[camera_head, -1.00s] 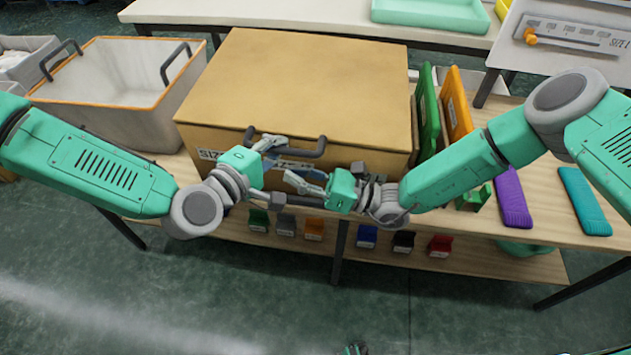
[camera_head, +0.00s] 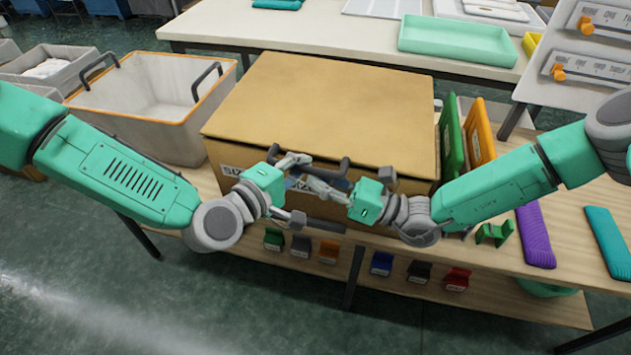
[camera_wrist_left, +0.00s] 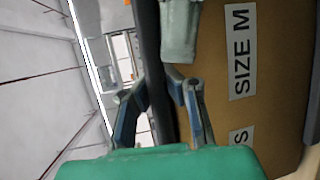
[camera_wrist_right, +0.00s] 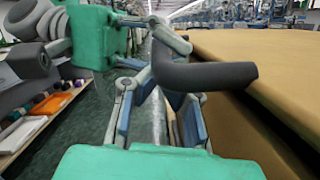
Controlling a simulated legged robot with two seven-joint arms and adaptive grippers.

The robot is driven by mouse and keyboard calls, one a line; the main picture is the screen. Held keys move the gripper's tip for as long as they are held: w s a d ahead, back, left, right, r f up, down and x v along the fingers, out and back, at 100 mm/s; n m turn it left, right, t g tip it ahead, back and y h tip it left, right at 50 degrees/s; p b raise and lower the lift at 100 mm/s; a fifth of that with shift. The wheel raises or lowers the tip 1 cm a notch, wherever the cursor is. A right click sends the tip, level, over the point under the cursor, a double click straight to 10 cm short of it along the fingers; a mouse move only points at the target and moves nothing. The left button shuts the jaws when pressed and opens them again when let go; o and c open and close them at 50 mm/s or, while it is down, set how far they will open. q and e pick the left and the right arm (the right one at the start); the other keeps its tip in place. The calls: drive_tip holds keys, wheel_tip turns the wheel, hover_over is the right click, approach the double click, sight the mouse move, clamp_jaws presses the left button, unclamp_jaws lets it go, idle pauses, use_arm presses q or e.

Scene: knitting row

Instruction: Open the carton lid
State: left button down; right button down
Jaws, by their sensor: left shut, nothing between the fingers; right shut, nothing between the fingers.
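The brown carton (camera_head: 300,165) stands on the wooden bench with its lid (camera_head: 335,105) lying flat and closed. A dark bar handle (camera_head: 338,172) is on the lid's front edge, partly hidden by my grippers. My left gripper (camera_head: 297,160) is shut and empty at the handle's left part, in front of the carton. My right gripper (camera_head: 308,178) is shut and empty just below the handle, close to the left one. In the right wrist view the handle (camera_wrist_right: 205,76) passes close over the fingers. In the left wrist view the carton's SIZE M label (camera_wrist_left: 240,50) is beside the fingers.
A grey tote with an orange rim (camera_head: 150,125) stands left of the carton. Green (camera_head: 450,135) and orange (camera_head: 480,130) boards stand upright close to its right. A purple piece (camera_head: 535,235) lies farther right. A white table (camera_head: 340,30) is behind.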

use_arm(q)
drive_tip(key=c, duration=2.1)
unclamp_jaws()
drive_tip(key=shift+s+a+f, duration=0.1)
drive_tip(key=shift+s+f, duration=0.2)
drive_tip(key=shift+f, duration=0.5)
drive_tip(key=o, duration=0.6)
drive_tip(key=shift+c, duration=0.2)
drive_tip(key=shift+r, duration=0.15)
